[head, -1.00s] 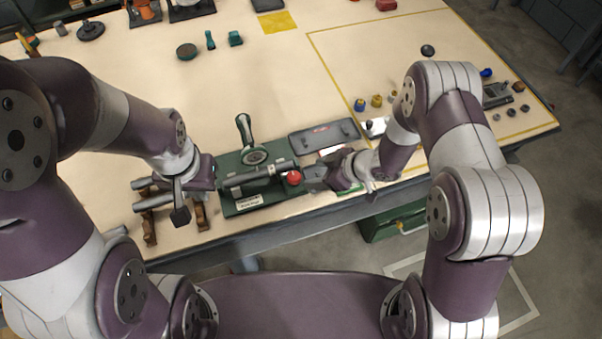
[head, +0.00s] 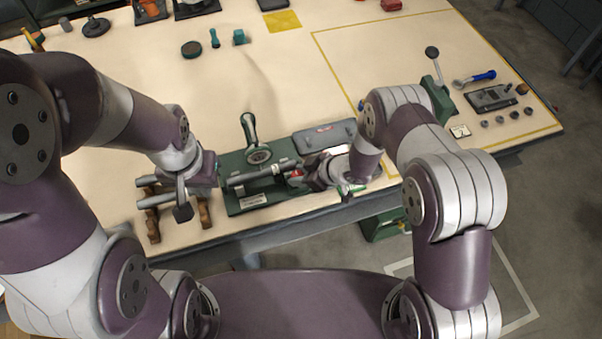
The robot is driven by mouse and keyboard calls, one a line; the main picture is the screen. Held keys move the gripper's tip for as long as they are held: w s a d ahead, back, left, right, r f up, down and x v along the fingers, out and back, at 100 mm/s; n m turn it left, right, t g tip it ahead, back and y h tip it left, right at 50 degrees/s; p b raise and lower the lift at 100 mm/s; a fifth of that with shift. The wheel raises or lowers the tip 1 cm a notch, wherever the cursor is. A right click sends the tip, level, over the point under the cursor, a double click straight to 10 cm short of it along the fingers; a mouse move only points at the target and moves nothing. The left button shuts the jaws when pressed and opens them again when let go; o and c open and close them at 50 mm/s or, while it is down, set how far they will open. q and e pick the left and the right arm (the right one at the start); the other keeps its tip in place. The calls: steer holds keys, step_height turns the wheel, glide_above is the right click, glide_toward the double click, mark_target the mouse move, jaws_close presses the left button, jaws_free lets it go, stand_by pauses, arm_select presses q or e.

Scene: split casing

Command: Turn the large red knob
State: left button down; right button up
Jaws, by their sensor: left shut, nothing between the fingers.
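The large red knob (head: 295,180) is at the right end of a green fixture (head: 246,200) near the front edge of the table. Only a small part of it shows, because my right gripper (head: 303,174) covers it. The fingers are at the knob; I cannot tell whether they are closed on it or only around it. My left gripper (head: 183,212) is shut and empty, left of the fixture and apart from the knob.
A grey tray (head: 325,136) lies just behind the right gripper. A lever (head: 249,128) stands up from the fixture. Brown supports with metal bars (head: 152,200) are beside my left gripper. The table's middle is clear.

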steer(key=m+t, duration=0.1)
steer(key=m+t+h+b, duration=0.1)
steer(key=m, duration=0.1)
steer(key=m+t+h+b, duration=0.1)
steer(key=m, duration=0.1)
steer(key=shift+s+a+f, duration=0.1)
steer(key=shift+s+a, duration=0.05)
steer(key=shift+s, duration=0.1)
steer(key=shift+a+m+t+h+b, duration=0.1)
steer(key=shift+m+t+h+b, duration=0.45)
steer(key=shift+m+h, duration=0.65)
steer(key=shift+m, duration=0.3)
steer(key=o, duration=1)
steer(key=shift+o, duration=0.2)
steer(key=shift+s+r, duration=0.1)
steer(key=shift+r, duration=0.1)
